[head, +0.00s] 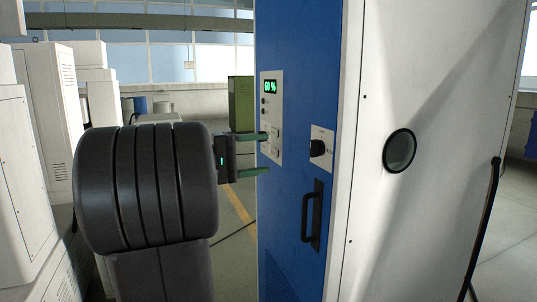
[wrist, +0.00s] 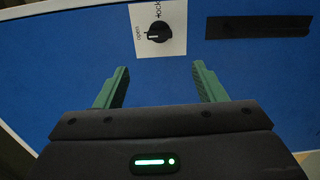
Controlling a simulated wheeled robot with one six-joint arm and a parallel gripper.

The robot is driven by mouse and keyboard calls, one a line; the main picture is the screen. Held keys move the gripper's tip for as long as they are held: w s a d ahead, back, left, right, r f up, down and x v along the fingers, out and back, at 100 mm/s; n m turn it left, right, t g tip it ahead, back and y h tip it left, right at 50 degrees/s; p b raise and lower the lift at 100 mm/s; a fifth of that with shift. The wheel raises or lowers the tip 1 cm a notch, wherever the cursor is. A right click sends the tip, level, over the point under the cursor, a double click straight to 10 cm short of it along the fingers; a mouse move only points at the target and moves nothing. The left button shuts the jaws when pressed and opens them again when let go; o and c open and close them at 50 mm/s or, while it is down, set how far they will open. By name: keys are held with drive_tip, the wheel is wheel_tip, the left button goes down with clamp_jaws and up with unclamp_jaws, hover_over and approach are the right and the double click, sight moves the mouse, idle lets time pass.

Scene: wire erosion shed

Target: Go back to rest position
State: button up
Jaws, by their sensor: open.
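My gripper (head: 266,153) is open and empty, its two green fingers pointing at the blue cabinet door (head: 308,85). In the head view the fingers are level with the lower part of the control panel (head: 271,95), left of the black rotary knob (head: 317,149). I cannot tell whether the fingertips touch the door. In the wrist view my gripper (wrist: 163,82) has a clear gap between its fingers, and the knob (wrist: 158,32) on its white plate lies beyond them, apart from them. The plate shows "open" and a partly readable second word.
A black handle (head: 312,216) is on the door below the knob; a dark bar shows in the wrist view (wrist: 258,27). The panel display reads about 60 %. The cabinet's white side (head: 430,80) has a round port (head: 399,150). White machines (head: 65,130) stand at left.

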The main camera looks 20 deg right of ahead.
idle(0.4)
drive_tip(key=w+d, duration=0.1)
drive_tip(key=d, duration=1.2)
drive_tip(key=shift+d+p, duration=0.35)
drive_tip(key=shift+a, duration=0.15)
drive_tip(key=m+p, duration=0.2)
drive_tip(key=m, duration=0.3)
drive_tip(key=m+p, duration=0.2)
drive_tip(key=m, duration=0.3)
drive_tip(key=m+p, duration=0.3)
drive_tip(key=m, duration=0.3)
drive_tip(key=shift+s+r, duration=0.2)
drive_tip(key=shift+r, duration=0.2)
idle(1.5)
drive_tip(key=shift+f, duration=0.15)
